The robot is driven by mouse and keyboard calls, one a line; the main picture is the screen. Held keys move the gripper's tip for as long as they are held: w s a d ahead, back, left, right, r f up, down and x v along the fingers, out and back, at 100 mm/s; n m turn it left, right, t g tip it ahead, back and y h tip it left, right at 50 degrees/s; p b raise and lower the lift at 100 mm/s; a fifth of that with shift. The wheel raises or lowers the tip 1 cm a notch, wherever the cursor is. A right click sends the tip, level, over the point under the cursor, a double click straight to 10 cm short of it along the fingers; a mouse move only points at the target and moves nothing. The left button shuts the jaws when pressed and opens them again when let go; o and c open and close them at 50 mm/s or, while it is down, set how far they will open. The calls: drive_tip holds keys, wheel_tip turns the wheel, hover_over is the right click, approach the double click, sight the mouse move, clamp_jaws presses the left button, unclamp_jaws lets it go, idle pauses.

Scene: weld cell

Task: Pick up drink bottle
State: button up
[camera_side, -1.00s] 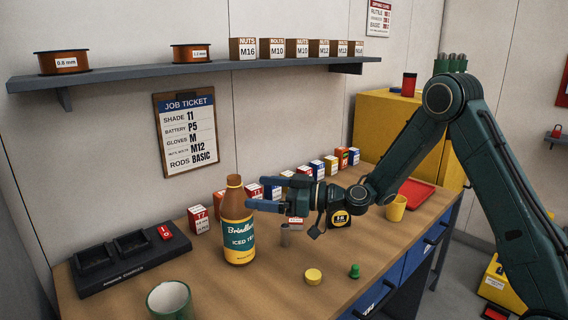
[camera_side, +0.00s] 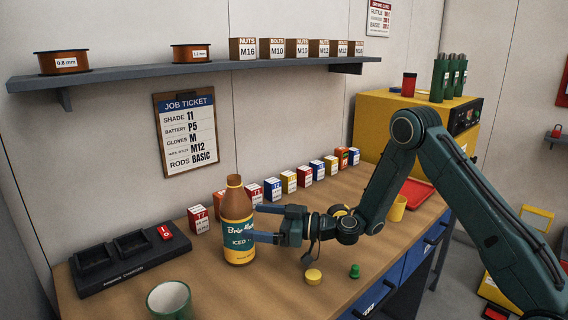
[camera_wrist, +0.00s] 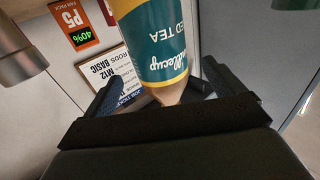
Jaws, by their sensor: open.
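The drink bottle (camera_side: 238,226), brown-orange with a teal and yellow iced tea label, stands upright on the bench in the side view. My gripper (camera_side: 258,223) is open just right of the bottle, low at label height, with its two blue fingers pointing toward it. In the wrist view the bottle (camera_wrist: 160,45) appears inverted, with its label facing the camera. The gripper's dark fingers (camera_wrist: 160,90) lie on either side of its lower visible end. I cannot tell whether either finger touches the bottle.
A battery charger (camera_side: 128,254) and a green mug (camera_side: 169,300) stand left of the bottle. A row of small boxes (camera_side: 272,189) runs behind it. A yellow cap (camera_side: 313,276) and a green piece (camera_side: 354,271) lie in front of my arm. A grey cylinder (camera_wrist: 20,58) shows in the wrist view.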

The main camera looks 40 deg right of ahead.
sight(236, 214)
drive_tip(key=shift+w, duration=0.1)
drive_tip(key=shift+x, duration=3.05)
drive_tip(key=shift+r, duration=0.1)
drive_tip(key=c, duration=1.4)
drive_tip(key=shift+r, duration=0.35)
drive_tip(key=shift+r, duration=9.6)
